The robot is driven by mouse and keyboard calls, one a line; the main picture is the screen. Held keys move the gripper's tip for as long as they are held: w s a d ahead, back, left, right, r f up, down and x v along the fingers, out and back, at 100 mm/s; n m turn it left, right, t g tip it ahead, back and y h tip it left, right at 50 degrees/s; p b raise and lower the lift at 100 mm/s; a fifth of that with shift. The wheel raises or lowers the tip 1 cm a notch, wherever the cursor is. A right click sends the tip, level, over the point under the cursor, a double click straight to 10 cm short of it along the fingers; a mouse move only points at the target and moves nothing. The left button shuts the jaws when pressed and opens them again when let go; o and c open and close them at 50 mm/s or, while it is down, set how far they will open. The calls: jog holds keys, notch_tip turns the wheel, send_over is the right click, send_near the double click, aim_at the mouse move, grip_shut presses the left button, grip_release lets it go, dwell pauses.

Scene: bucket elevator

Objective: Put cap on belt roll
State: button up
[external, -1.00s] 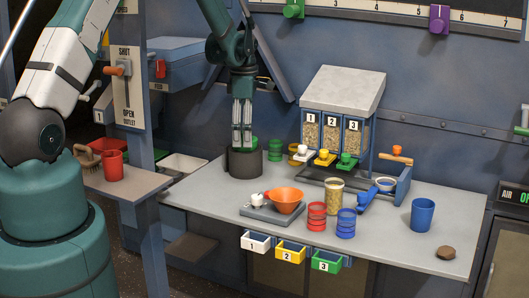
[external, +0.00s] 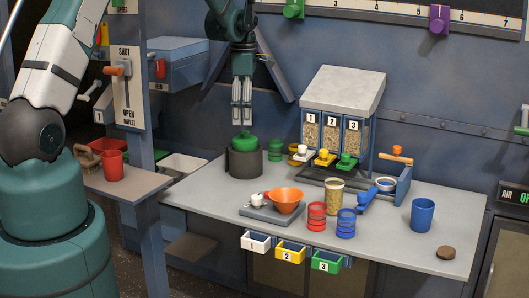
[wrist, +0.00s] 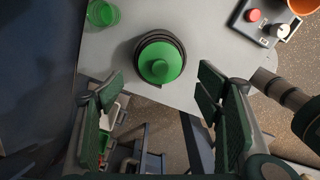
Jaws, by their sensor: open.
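The belt roll, a dark cylinder (external: 246,164), stands at the back left of the grey table. A green cap with a round knob (external: 244,141) sits on top of it. In the wrist view the cap (wrist: 161,62) lies roughly centred within the dark rim of the roll (wrist: 180,44). Whether it is fully seated I cannot tell. My gripper (external: 242,122) is open and empty, pointing down just above the cap and apart from it. In the wrist view its two fingers (wrist: 155,88) stand wide apart, with the cap between and beyond them.
Green ringed cups (external: 275,150) stand right of the roll. The three-bin dispenser (external: 338,128) is farther right. A scale with an orange bowl (external: 286,201), red and blue ringed cups and a blue cup (external: 422,215) are in front. The right table front is mostly clear.

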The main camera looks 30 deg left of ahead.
aim_at(244, 132)
jog(key=shift+r, duration=2.55)
jog(key=s+d+r+m+t, duration=0.25)
jog(key=s+r+m, duration=0.85)
jog(key=s+r, duration=0.9)
jog(key=s+d+m+t, duration=0.1)
jog(key=s+m+t, duration=0.3)
jog(key=s+m, duration=0.7)
jog(key=shift+s+r+m+t, duration=0.3)
jog(key=shift+s+r+t, duration=0.05)
jog(key=shift+s, duration=5.75)
